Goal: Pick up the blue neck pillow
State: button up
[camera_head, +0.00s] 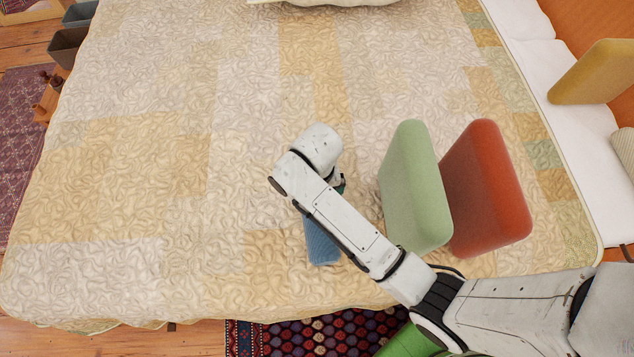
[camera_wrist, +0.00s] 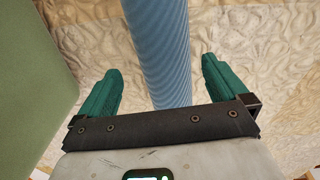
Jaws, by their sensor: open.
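The blue neck pillow (camera_head: 319,244) lies on the quilted bed, mostly hidden under my arm in the head view. In the wrist view the blue pillow (camera_wrist: 160,50) is a ribbed blue strip running up the middle, between my two teal fingers. My gripper (camera_wrist: 162,75) is open, with one finger on each side of the pillow and a visible gap to each. In the head view only a bit of teal finger shows beside the wrist; I cannot tell how high the fingers are above the quilt.
A green cushion (camera_head: 414,187) stands close to the right of my wrist, and it fills the left edge of the wrist view (camera_wrist: 30,95). A red cushion (camera_head: 487,190) stands beyond it. A yellow cushion (camera_head: 597,72) is at the far right. The quilt (camera_head: 130,150) to the left is clear.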

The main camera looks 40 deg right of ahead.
notch_tip(320, 180, down, 3)
jog(key=shift+r, duration=0.1)
jog(key=shift+s+a+f, duration=0.1)
jog(key=shift+a+f, duration=0.1)
jog(key=shift+f, duration=1.15)
jog(key=shift+s+a+f, duration=0.1)
jog(key=shift+a+f, duration=0.05)
jog(key=shift+f, duration=1.2)
jog(key=c, duration=1.1)
